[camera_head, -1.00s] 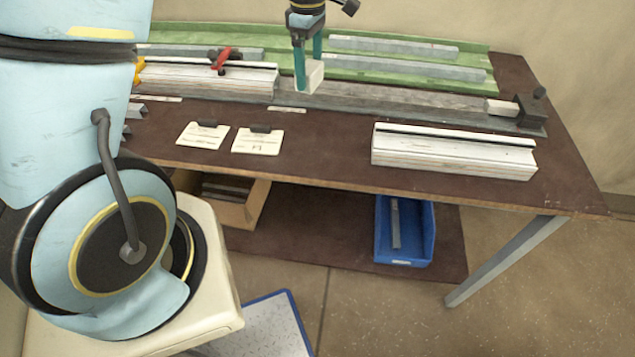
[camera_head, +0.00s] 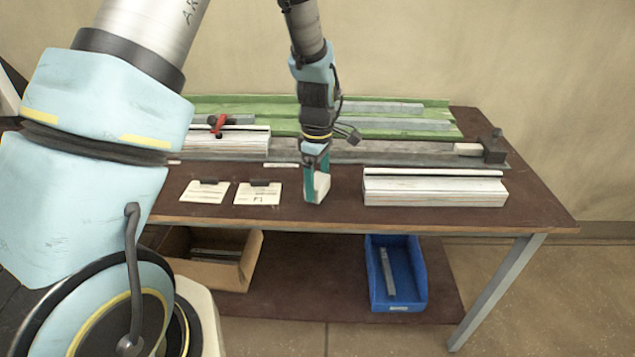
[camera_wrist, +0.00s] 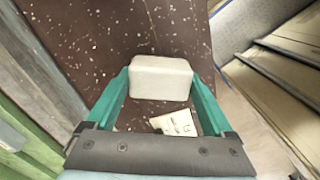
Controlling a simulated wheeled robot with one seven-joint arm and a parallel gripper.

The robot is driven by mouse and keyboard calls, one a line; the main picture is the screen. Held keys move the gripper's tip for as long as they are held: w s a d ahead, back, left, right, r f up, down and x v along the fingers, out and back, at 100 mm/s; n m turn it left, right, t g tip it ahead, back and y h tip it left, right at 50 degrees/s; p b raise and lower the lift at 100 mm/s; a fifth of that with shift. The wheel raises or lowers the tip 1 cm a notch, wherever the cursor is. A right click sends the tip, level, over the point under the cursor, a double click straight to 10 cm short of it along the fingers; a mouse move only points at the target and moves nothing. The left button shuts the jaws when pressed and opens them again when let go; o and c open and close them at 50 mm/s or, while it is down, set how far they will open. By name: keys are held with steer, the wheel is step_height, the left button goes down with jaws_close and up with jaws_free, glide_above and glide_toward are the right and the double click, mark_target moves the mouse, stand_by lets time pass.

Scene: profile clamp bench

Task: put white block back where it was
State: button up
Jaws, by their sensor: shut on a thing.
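My gripper (camera_head: 315,178) points down over the front half of the bench, between the paper cards and the white profile on the right. Its two teal fingers are shut on a white block (camera_head: 322,188). In the wrist view the block (camera_wrist: 160,78) sits between the fingertips over the dark bench top. I cannot tell whether its underside touches the bench (camera_head: 420,221). Another pale block (camera_head: 467,149) lies against the dark clamp (camera_head: 494,150) at the right end of the grey rail (camera_head: 400,153).
A white profile (camera_head: 435,190) lies right of my gripper. Two cards with dark clips, one left (camera_head: 205,191) and one nearer (camera_head: 258,193), lie left. Green trays (camera_head: 385,133) and a red clamp (camera_head: 218,123) are behind. A blue bin (camera_head: 412,290) and cardboard box (camera_head: 225,272) stand below.

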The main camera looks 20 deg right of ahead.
mark_target(317, 180)
steer(key=shift+f, duration=0.6)
steer(key=shift+f, duration=0.2)
steer(key=o, duration=1.2)
step_height(317, 180, up, 12)
steer(key=b, duration=0.3)
steer(key=s+a+m, duration=0.1)
steer(key=a+m, duration=0.2)
steer(key=a, duration=0.7)
steer(key=s+a+m+t, duration=0.1)
steer(key=a+m, duration=0.2)
steer(key=a, duration=0.7)
steer(key=s+a+m, duration=0.2)
steer(key=a+m, duration=0.1)
steer(key=a, duration=0.7)
steer(key=shift+a+f+m+t, duration=0.1)
steer(key=shift+m+t, duration=0.2)
steer(key=shift+m, duration=0.1)
